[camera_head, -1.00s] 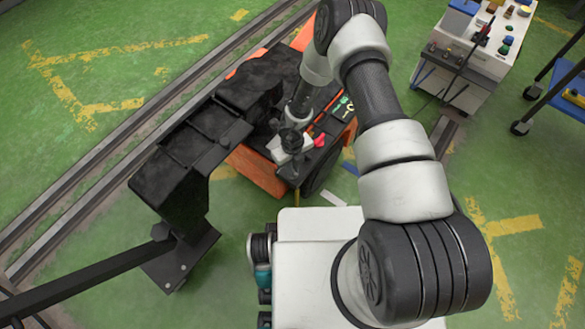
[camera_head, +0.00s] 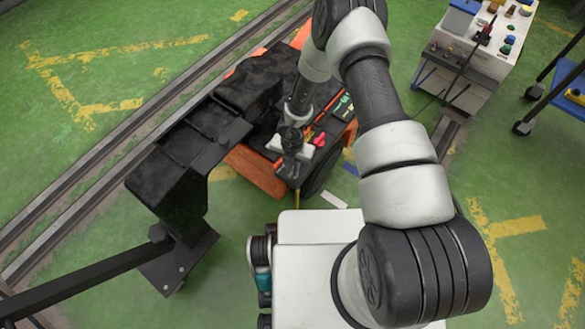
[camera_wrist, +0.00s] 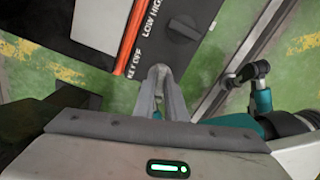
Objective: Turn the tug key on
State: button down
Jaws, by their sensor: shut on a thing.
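The tug (camera_head: 262,172) is an orange and black vehicle beside the rails in the head view. Its black panel shows in the wrist view (camera_wrist: 205,12), with a black knob (camera_wrist: 183,28) by the words LOW HIGH and a label ending in EY OFF near my fingertips. My gripper (camera_wrist: 160,72) points at the panel edge by that label, its fingertips together. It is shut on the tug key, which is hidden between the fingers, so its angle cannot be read. In the head view my gripper (camera_head: 290,168) is over the tug's near end.
A red knob (camera_head: 319,140) is close to my gripper on the tug. A black step-shaped structure (camera_head: 185,165) with a long bar stands at left. A white control cabinet (camera_head: 478,60) and a blue cart (camera_head: 565,95) are at upper right.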

jog(key=shift+m+b, duration=0.3)
jog(key=shift+m, duration=1.2)
jog(key=c, duration=1.8)
grip_release()
jog(key=shift+r, duration=0.1)
notch_tip(320, 180, up, 17)
jog(key=p, duration=0.5)
jog(key=shift+r, duration=0.15)
